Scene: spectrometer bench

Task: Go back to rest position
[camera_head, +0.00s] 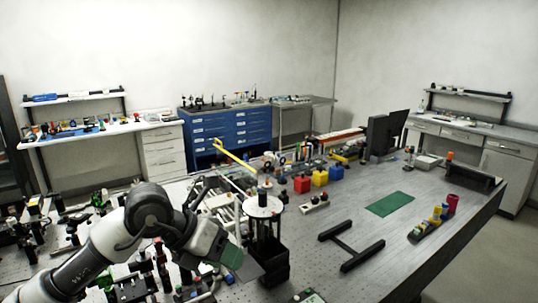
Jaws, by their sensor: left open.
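My left arm comes in from the lower left and bends over the bench. My right gripper is not in view.
Several optical parts crowd the bench's left side. The bench around the green mat (390,204) is mostly clear. Blue drawers (228,132) stand behind.

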